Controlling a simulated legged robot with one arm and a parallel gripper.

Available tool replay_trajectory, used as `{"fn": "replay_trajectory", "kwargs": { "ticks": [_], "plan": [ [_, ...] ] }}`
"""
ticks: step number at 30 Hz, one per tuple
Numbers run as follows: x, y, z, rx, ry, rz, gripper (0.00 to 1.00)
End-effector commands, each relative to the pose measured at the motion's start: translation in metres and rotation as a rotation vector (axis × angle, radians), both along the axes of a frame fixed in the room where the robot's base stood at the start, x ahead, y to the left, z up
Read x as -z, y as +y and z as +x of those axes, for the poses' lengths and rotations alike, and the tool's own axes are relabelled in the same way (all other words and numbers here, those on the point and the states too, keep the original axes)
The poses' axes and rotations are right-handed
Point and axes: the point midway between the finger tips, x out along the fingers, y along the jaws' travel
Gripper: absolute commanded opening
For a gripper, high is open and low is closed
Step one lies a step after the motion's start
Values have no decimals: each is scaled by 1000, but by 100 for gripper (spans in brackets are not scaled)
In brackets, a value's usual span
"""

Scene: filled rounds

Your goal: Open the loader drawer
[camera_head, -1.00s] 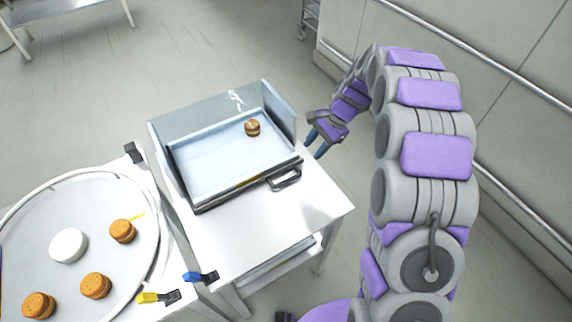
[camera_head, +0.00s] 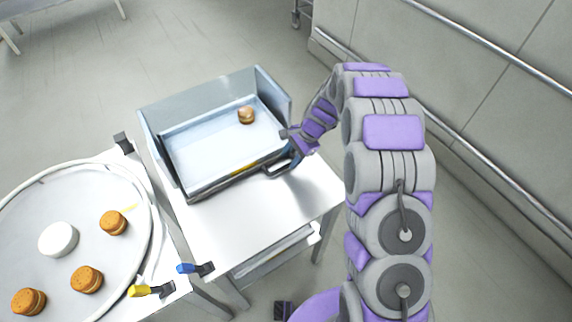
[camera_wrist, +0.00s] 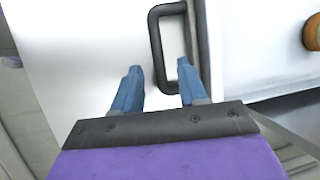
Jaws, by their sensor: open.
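The loader drawer (camera_head: 220,140) is a shallow pale blue tray in a grey housing on a white table. One small brown bun (camera_head: 246,115) lies in it. Its dark loop handle (camera_head: 272,174) sticks out at the front right. My gripper (camera_head: 291,152) is at the handle, partly covering it. In the wrist view my gripper (camera_wrist: 160,70) is open, with blue fingers either side of the long bar of the handle (camera_wrist: 156,45). The right finger overlaps the loop's opening, the left finger is outside it. I cannot tell whether they touch the bar.
A round tray (camera_head: 90,215) at left holds several brown buns and a white disc (camera_head: 58,239). Blue (camera_head: 187,268) and yellow (camera_head: 139,291) clamps sit near its edge. The white tabletop (camera_head: 250,215) before the drawer is bare. A wall with rails (camera_head: 490,70) runs along the right.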

Motion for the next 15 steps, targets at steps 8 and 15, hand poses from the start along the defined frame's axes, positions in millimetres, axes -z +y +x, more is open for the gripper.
{"fn": "replay_trajectory", "kwargs": {
  "ticks": [8,15],
  "plan": [
    [31,16,-4,-2,3,-2,42],
    [34,17,-4,-1,2,-3,42]
  ]
}}
